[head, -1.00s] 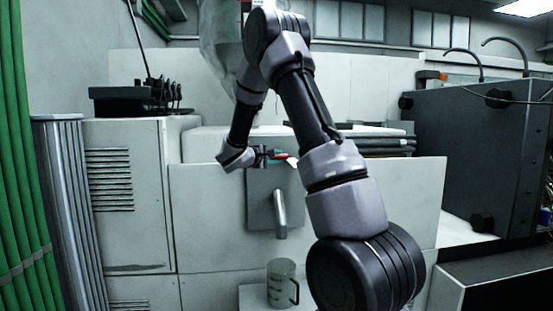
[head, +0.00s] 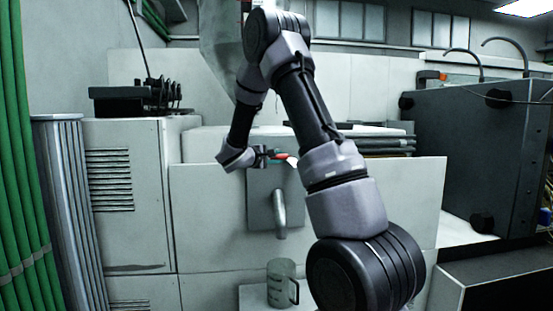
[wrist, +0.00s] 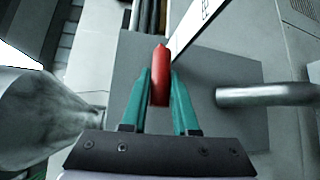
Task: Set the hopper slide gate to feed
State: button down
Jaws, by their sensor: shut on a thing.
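A red handle (wrist: 161,72) stands in front of a grey plate (wrist: 235,135) in the wrist view. My gripper (wrist: 160,80) has its two teal fingers on either side of the handle and is shut on it. In the head view my gripper (head: 272,157) is at the top of the plate (head: 260,205), with a little red showing beside the fingers. A white strip with dark lettering (wrist: 203,22) runs up from beside the handle; the lettering is too cut off to read. The grey hopper (head: 222,50) hangs above, partly hidden by my arm.
A metal spout (head: 280,215) sticks out of the plate below my gripper. A clear measuring jug (head: 279,284) stands on a ledge below it. A grey cabinet (head: 125,200) stands at left and a dark machine housing (head: 465,150) at right.

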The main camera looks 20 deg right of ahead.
jog(key=s+a, duration=0.2)
jog(key=s, duration=0.5)
jog(key=shift+f, duration=0.15)
jog(key=c, duration=0.7)
grip_release()
jog(key=shift+s, duration=0.15)
jog(key=shift+a, duration=0.1)
jog(key=v, duration=1)
jog(key=shift+s+a, duration=0.2)
jog(key=shift+a, duration=0.1)
